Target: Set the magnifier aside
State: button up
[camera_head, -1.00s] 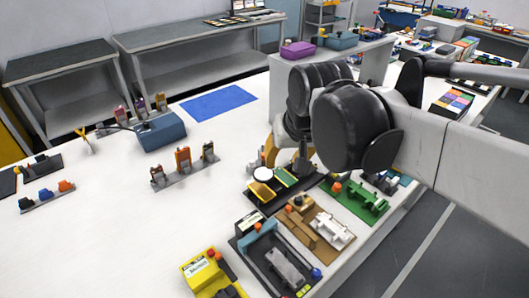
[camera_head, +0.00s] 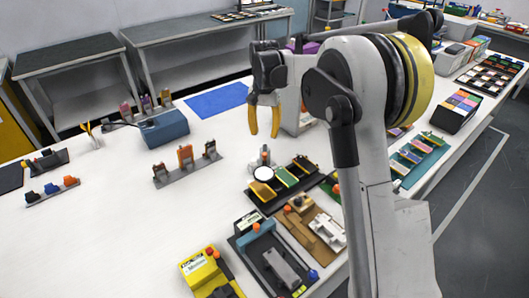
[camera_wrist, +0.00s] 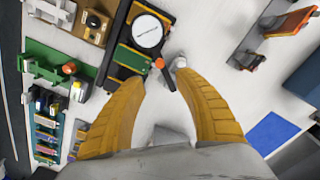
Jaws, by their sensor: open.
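The magnifier has a round pale lens (camera_head: 263,174) that lies over a dark tray of yellow and green cells. In the wrist view the lens (camera_wrist: 148,31) is at the top, with an orange collar and a dark handle (camera_wrist: 168,78) reaching down between my fingers. My gripper (camera_head: 264,136) has yellow fingers pointing down, spread and empty, above the table and behind the tray in the head view. In the wrist view my gripper (camera_wrist: 158,80) opens toward the magnifier without touching it visibly.
A green fixture (camera_wrist: 50,68) and a brown fixture (camera_head: 312,222) sit near the tray. A rack of upright clamps (camera_head: 186,162) stands left. A blue mat (camera_head: 216,99) lies behind, and white table is clear at centre left.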

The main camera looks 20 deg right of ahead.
aim_at(265, 153)
notch_tip(265, 153, down, 10)
jog(key=b, duration=0.3)
jog(key=shift+r, duration=0.15)
grip_shut()
